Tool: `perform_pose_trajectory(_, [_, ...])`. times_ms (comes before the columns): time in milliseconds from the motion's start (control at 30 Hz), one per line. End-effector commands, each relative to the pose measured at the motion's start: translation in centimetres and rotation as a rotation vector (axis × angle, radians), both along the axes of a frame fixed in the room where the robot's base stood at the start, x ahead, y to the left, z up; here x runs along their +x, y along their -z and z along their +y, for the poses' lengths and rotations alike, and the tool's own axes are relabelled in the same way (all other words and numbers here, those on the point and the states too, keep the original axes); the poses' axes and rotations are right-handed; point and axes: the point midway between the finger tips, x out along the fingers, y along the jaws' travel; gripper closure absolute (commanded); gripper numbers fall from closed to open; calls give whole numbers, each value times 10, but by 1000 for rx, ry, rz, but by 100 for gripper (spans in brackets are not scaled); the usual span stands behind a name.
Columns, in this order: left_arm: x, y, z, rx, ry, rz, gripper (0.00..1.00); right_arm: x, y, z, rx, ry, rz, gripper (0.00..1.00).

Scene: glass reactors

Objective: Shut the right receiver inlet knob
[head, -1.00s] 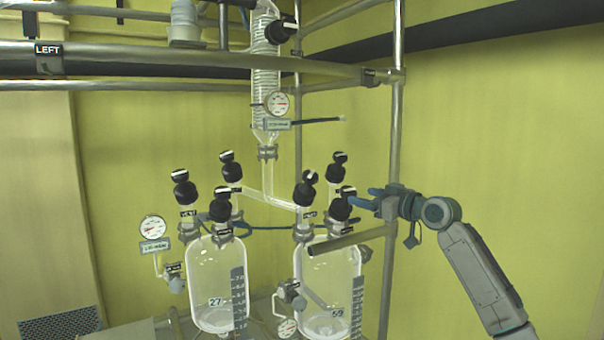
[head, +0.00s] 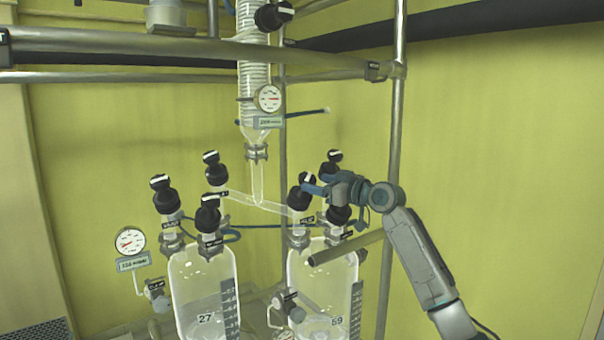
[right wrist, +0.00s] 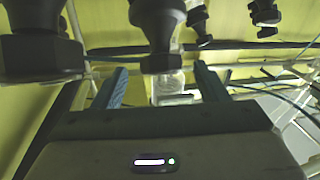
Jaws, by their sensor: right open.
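The right receiver is the clear glass vessel marked 59 (head: 318,275). Several black knobs stand on it. The front-left knob (head: 299,199), where the glass branch from the condenser meets the vessel, appears to be the inlet knob; its label is too small to read surely. My right gripper (head: 314,186) is open, its blue fingers level with this knob's upper part and partly overlapping it in view. In the right wrist view, the two fingers (right wrist: 160,83) are apart, with a dark knob (right wrist: 157,25) above and between them. Contact cannot be told. My left gripper is out of view.
Another black knob (head: 332,160) stands behind my gripper, and one (head: 338,215) sits just below it. The left receiver (head: 200,285) and a steel post (head: 393,130) are nearby. Free room lies to the right.

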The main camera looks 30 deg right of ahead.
Motion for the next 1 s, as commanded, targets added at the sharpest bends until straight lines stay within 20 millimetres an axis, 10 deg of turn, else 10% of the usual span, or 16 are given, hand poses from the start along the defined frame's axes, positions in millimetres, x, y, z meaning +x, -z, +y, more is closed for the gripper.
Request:
perform_pose_trajectory(300, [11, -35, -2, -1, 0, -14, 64, 49, -4, 15, 4, -1, 0, 33])
perform_pose_trajectory(733, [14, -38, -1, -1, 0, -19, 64, 60, 0, 18, 0, -1, 0, 33])
perform_pose_trajectory(1000, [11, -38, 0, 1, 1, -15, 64, 60, 0, 18, 0, -1, 0, 78])
